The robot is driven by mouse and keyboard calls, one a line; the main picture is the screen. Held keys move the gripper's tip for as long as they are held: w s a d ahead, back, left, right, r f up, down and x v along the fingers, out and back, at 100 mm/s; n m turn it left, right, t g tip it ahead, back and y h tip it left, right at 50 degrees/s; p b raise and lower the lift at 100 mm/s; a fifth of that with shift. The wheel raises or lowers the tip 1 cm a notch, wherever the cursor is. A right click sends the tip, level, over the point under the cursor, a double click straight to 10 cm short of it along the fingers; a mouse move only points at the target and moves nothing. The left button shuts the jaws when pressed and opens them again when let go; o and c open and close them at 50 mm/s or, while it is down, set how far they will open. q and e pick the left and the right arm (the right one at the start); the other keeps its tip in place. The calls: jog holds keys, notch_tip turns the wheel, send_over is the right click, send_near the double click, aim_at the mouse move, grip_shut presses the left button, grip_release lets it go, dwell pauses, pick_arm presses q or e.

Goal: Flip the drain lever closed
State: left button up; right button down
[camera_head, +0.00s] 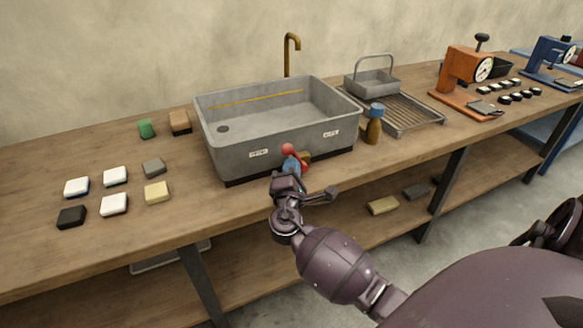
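A grey sink (283,145) stands on the wooden bench, with a dark round drain hole (222,129) in its floor at the left. At the lower front of the sink is the drain lever (301,165), red with a red ball knob (288,149) at upper left. Blue and brass-coloured parts show beside it. My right gripper (289,181) is just in front of and below the lever and hides part of it. Whether its fingers touch the lever or are open is too small to tell. My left gripper is not in view.
A brass tap (290,52) rises behind the sink. A blue-capped bottle (374,124) and a ribbed drain rack (402,107) with a metal basket (372,78) stand to the right. Several small blocks (114,205) lie at left.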

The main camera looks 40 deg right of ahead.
jog(key=m, duration=0.1)
jog(key=d+r+m+g+p, duration=0.1)
jog(key=shift+s+r+m, duration=0.1)
jog(key=shift+r+m, duration=0.15)
jog(key=shift+m, duration=0.05)
pick_arm(q)
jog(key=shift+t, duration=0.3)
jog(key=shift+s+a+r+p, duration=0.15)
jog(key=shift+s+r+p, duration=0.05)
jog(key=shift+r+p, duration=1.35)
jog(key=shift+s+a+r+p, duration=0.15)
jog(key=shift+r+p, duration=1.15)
jog(key=shift+p, duration=0.35)
pick_arm(e)
jog(key=shift+s+d+r+m+g+y, duration=0.15)
jog(key=shift+d+m+g+y, duration=0.35)
jog(key=shift+d+m, duration=0.35)
jog(key=shift+s+d+r+m+g+y, duration=0.1)
jog(key=shift+s+d+m+g+y, duration=0.2)
jog(key=shift+d+m+y, duration=0.6)
jog(key=shift+s+d+r+m+g+y, duration=0.1)
jog(key=shift+d+m+g+y, duration=0.3)
jog(key=shift+m, duration=0.75)
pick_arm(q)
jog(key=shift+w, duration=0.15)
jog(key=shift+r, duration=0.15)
pick_arm(e)
jog(key=shift+a, duration=0.1)
